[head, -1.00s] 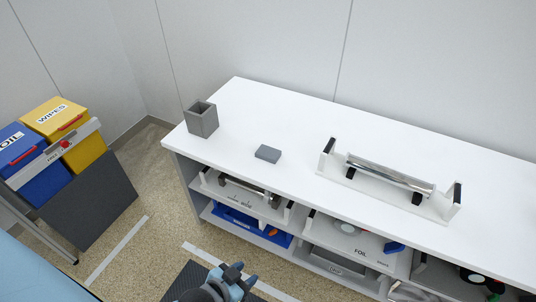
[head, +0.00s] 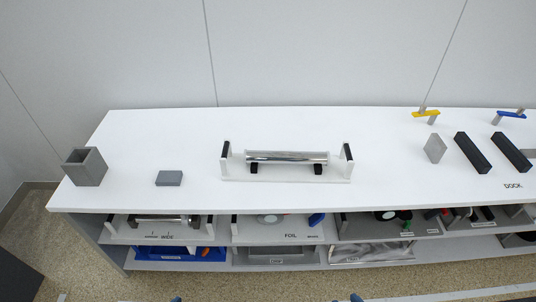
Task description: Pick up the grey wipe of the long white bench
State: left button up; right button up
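The grey wipe (head: 169,178) is a small flat grey block lying on top of the long white bench (head: 200,130), left of centre near the front edge. Nothing touches it. Only a small blue tip of my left gripper (head: 176,299) shows at the bottom edge, below the bench and well short of the wipe. A similar blue tip of my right gripper (head: 355,298) shows at the bottom edge further right. The rest of both grippers is out of frame, so their opening cannot be seen.
A grey open box (head: 85,166) stands left of the wipe. A white stand with a metal roller (head: 286,157) stands to its right. Dark bars (head: 472,152) and a grey plate (head: 435,148) are further right. Shelves below hold a blue tray (head: 160,253).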

aim_at(164, 178)
jog(key=i+j+z, duration=0.1)
jog(key=j+z, duration=0.25)
jog(key=j, duration=0.3)
jog(key=j+z, duration=0.35)
jog(key=j, duration=0.35)
jog(key=j+z, duration=0.35)
jog(key=j, duration=0.3)
jog(key=k, duration=0.05)
